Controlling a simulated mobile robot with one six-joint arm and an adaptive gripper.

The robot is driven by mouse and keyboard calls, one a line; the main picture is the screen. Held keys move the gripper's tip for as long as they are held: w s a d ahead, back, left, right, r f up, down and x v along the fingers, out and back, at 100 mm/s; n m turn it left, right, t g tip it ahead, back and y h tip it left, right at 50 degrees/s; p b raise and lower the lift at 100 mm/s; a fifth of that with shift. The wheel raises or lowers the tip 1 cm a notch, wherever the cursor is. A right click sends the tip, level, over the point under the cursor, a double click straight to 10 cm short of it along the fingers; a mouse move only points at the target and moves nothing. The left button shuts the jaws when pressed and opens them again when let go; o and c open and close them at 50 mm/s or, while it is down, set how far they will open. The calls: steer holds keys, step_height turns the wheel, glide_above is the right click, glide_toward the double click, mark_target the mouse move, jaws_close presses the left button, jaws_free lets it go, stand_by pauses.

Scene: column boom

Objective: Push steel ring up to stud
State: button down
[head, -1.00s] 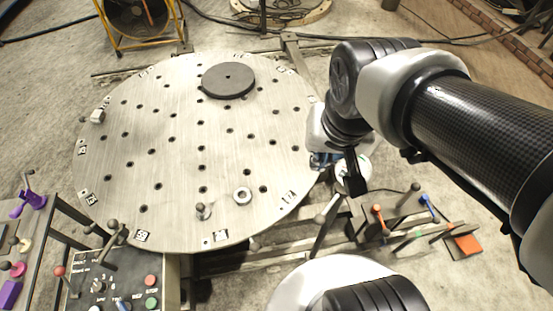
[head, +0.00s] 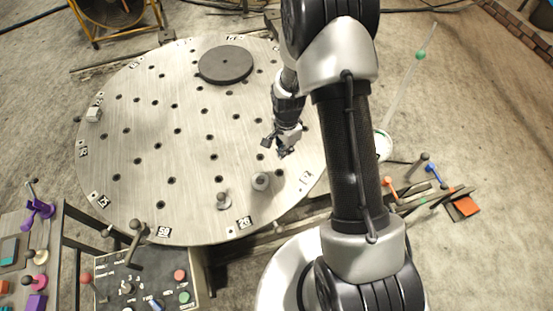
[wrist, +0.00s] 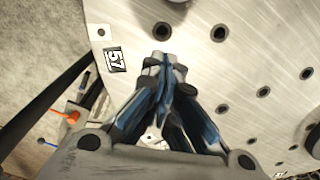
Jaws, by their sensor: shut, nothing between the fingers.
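The steel ring (head: 261,181) stands on the round perforated table (head: 135,180) near its front right edge in the head view. The stud (head: 223,198), a small upright post with a rounded top, is left of it and slightly nearer the front, with a gap of bare table between. My gripper (head: 276,147) is beyond the ring and a little right of it, low over the table and apart from the ring. In the wrist view my gripper's fingertips (wrist: 163,62) are together and empty, close to a table hole. I cannot make out the ring or stud there for certain.
A dark disc (head: 225,65) lies at the table's back, and a small pale block (head: 94,114) sits at its left edge. A control box (head: 150,285) with buttons and levers stands at front left. Colored-handled tools (head: 432,180) are at right. The table's middle is clear.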

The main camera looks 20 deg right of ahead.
mark_target(254, 188)
step_height(254, 188, down, 10)
steer(key=b, duration=0.3)
steer(key=a, duration=0.1)
steer(key=s+a, duration=0.1)
steer(key=a, duration=0.1)
steer(key=shift+a+r, duration=0.15)
steer(key=shift+a, duration=0.05)
steer(key=shift+s+a+b, duration=0.1)
steer(key=shift+a+b, duration=0.15)
steer(key=shift+b, duration=0.05)
steer(key=shift+a, duration=0.1)
steer(key=s+a, duration=0.1)
steer(key=a, duration=0.4)
steer(key=s+a, duration=0.1)
steer(key=a, duration=0.2)
steer(key=shift+s+a, duration=0.25)
steer(key=shift+s, duration=0.1)
steer(key=shift+d, duration=0.1)
